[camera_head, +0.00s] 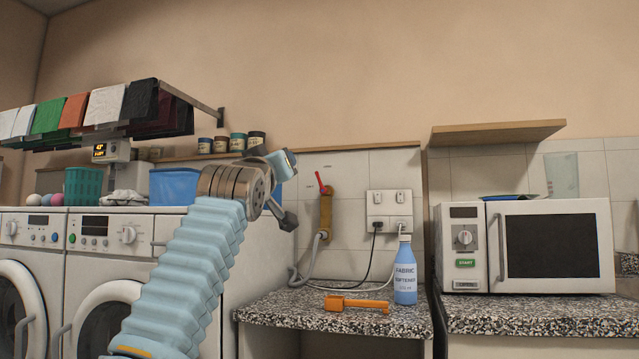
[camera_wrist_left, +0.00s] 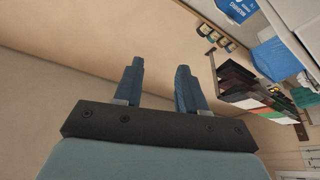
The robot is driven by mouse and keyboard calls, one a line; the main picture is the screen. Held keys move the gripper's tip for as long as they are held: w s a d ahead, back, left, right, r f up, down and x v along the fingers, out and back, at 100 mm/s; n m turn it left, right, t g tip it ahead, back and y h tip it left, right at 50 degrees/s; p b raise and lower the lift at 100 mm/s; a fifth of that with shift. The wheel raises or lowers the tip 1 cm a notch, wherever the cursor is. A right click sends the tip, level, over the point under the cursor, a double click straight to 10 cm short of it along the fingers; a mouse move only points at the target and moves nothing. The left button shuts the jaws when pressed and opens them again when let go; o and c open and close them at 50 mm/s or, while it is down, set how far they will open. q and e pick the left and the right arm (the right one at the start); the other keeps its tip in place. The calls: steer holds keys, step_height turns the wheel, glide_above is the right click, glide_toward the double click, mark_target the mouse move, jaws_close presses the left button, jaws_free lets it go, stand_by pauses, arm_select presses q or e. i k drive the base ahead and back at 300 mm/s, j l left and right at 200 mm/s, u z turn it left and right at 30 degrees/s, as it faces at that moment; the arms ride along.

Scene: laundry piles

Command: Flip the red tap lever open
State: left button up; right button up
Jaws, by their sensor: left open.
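The red tap lever (camera_head: 321,183) sits on top of a brass-coloured tap body (camera_head: 326,215) on the tiled back wall. It slants up and to the left. A grey hose runs down from the tap. My left gripper (camera_head: 288,220) is left of the tap in the head view, apart from the lever in the picture. How far it is from the wall is hard to tell. Its two fingers stand apart and empty in the left wrist view (camera_wrist_left: 160,66). The lever does not show in the wrist view. My right gripper is in no view.
A blue fabric softener bottle (camera_head: 405,275) and an orange tool (camera_head: 356,303) are on the speckled counter (camera_head: 280,312). Sockets (camera_head: 389,211) with cords are right of the tap. A microwave (camera_head: 525,247) is farther right. Washing machines (camera_head: 180,225) and a drying rack are left.

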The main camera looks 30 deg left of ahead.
mark_target(322, 190)
steer(key=i+j, duration=0.35)
steer(key=i, duration=0.15)
steer(key=i+j, duration=0.7)
steer(key=i, duration=0.25)
